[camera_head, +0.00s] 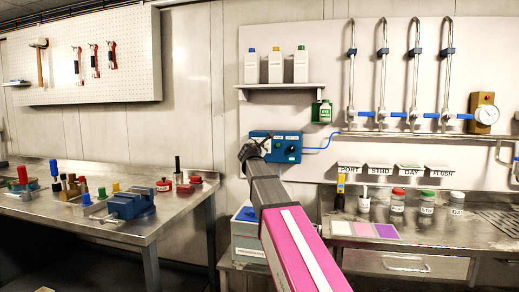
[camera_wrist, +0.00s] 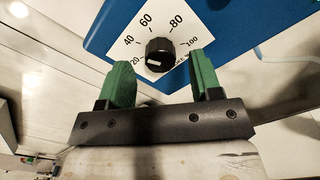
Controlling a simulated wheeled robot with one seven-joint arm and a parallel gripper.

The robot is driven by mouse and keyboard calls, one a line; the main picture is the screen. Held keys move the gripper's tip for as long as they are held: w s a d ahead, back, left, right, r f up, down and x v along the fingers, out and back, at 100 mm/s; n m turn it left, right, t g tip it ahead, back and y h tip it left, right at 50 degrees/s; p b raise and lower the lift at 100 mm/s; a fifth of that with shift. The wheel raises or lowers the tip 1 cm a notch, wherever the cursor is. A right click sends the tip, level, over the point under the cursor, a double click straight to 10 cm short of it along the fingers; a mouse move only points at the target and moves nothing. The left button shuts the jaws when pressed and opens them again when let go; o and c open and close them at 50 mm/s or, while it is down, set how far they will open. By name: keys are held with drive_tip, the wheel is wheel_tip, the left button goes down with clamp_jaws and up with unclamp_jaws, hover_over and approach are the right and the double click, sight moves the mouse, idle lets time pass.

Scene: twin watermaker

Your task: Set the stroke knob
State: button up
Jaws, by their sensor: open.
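The stroke knob (camera_wrist: 160,54) is a black round knob with a white pointer mark. It sits on a white dial plate (camera_wrist: 147,22) marked 20, 40, 60, 80 and 100, on a blue box. The pointer mark faces down in the wrist view, between the 20 and 100 ends. My gripper (camera_wrist: 163,76) has two green fingers, open and apart, one to each side below the knob, touching neither side visibly. In the head view the blue control box (camera_head: 288,150) hangs on the wall panel, and my gripper (camera_head: 250,150) is in front of its left part, hiding the knob.
Pipes and a gauge (camera_head: 487,114) are at right. A bench with a blue vise (camera_head: 130,204) stands at left. Jars (camera_head: 398,199) stand on the right counter.

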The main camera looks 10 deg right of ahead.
drive_tip(key=v, duration=0.9)
drive_tip(key=shift+s, duration=0.15)
